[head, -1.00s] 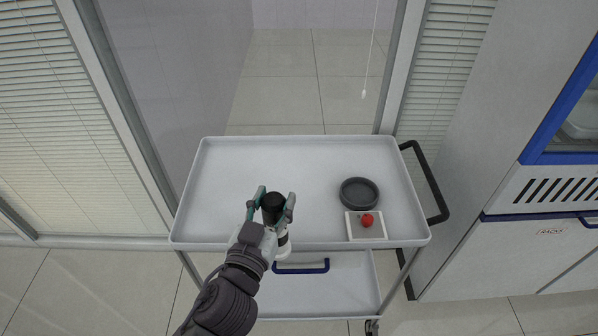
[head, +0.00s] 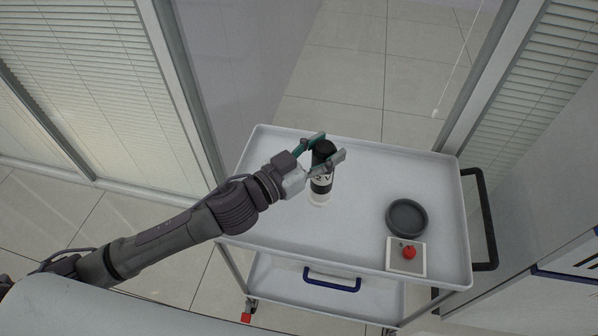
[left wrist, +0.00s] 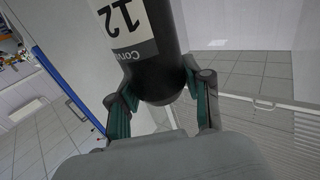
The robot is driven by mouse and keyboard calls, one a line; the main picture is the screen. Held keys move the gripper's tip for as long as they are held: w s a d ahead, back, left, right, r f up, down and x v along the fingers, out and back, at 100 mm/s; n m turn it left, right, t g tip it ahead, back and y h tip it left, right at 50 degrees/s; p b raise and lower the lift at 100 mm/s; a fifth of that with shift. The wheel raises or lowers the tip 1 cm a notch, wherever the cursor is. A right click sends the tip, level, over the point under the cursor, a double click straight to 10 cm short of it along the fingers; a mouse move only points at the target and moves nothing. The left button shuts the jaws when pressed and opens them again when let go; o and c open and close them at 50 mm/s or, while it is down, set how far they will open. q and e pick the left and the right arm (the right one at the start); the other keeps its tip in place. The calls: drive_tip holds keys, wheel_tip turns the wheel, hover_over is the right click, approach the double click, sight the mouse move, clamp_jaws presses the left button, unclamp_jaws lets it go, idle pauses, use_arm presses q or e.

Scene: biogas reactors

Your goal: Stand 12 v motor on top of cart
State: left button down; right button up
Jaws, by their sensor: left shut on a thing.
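The 12 V motor (head: 321,185) is a black cylinder with a white label and a pale lower end. My left gripper (head: 325,150) is shut on its black upper end, one green-padded finger on each side. The motor is upright or nearly so, over the left part of the white cart's (head: 350,238) top tray. I cannot tell whether its lower end touches the tray. In the left wrist view the motor (left wrist: 150,50) sits between the fingers (left wrist: 160,100), with its "12" label upside down. My right gripper is not in view.
A dark grey round dish (head: 407,217) and a white square plate (head: 393,264) with a small red round thing (head: 409,252) are on the right of the tray. The tray's middle is clear. The cart has a black handle (head: 488,220) at right and a lower shelf.

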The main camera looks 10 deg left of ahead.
use_arm(q)
drive_tip(key=w+a+f, duration=0.1)
drive_tip(key=a+f, duration=0.9)
drive_tip(key=a, duration=0.1)
drive_tip(key=shift+w+f, duration=0.15)
drive_tip(key=shift+f, duration=0.2)
drive_tip(key=shift+a, duration=0.1)
drive_tip(key=c, duration=0.5)
unclamp_jaws()
drive_tip(key=shift+f, duration=0.2)
drive_tip(key=b+v, duration=0.3)
drive_tip(key=v, duration=0.9)
drive_tip(key=shift+r, duration=0.15)
